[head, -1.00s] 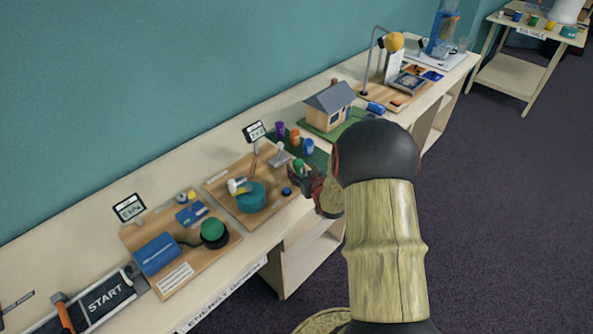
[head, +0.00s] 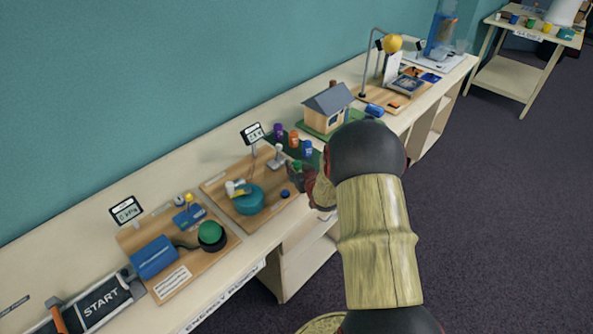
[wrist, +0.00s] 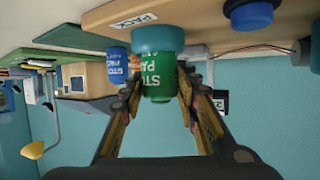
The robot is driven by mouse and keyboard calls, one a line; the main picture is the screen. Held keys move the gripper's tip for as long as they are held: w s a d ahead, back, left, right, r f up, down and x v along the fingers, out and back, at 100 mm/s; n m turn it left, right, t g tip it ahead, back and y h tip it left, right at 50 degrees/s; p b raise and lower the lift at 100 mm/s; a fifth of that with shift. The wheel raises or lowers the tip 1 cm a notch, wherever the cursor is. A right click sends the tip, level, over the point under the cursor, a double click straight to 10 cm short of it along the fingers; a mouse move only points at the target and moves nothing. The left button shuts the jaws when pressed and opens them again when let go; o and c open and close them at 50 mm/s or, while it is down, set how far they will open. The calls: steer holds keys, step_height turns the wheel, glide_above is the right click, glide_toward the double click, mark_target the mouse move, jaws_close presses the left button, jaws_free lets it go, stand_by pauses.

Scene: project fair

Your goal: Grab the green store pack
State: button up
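The green store pack (wrist: 164,78) is a short green cylinder with white lettering. In the wrist view, which is upside down, it stands against a teal round holder (wrist: 158,38) on a wooden board. My gripper (wrist: 160,72) is open, with one finger on each side of the pack. A gap shows between the left finger and the pack; the right fingertip is very near its side, and contact is unclear. In the head view only a bit of the green pack (head: 298,164) shows beside my gripper (head: 303,176); my arm hides part of that area.
A blue pack (head: 307,148), an orange pack (head: 294,139) and a purple pack (head: 279,131) stand in a row close by. The model house (head: 328,108) is behind them. A board with a teal round device (head: 249,199) lies to the left.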

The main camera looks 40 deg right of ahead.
steer(key=c, duration=0.6)
jaws_close()
